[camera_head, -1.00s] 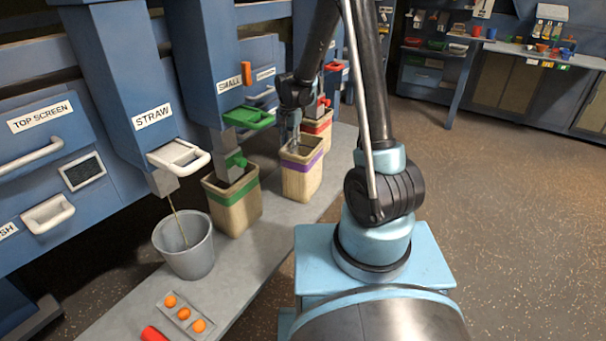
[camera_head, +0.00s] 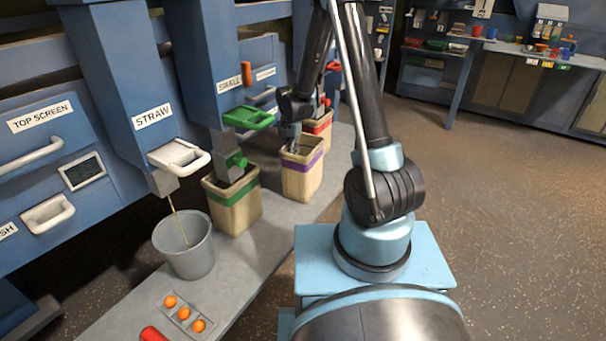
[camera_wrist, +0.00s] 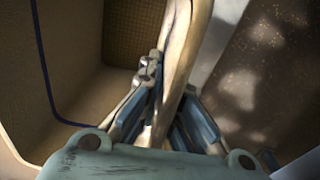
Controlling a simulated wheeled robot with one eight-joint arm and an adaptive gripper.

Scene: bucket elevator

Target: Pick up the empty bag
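The bag with the purple band (camera_head: 302,181) stands upright on the grey bench, between a green-banded bag (camera_head: 236,207) and a red-banded bag (camera_head: 318,128). My gripper (camera_head: 292,152) is at its open top. In the wrist view the bag's inside (camera_wrist: 75,60) shows at the left and looks empty where visible. My gripper (camera_wrist: 172,100) straddles the bag's wall (camera_wrist: 182,55), one finger inside and one outside. Both fingers converge against the wall and appear shut on it. The fingertips are partly hidden in the head view.
A grey bucket (camera_head: 185,248) stands at the bench's near part, by a tray (camera_head: 184,318) of orange balls and a red object (camera_head: 152,335). Blue chutes, including the STRAW chute (camera_head: 125,90), hang over the bench. The floor (camera_head: 500,200) at right is clear.

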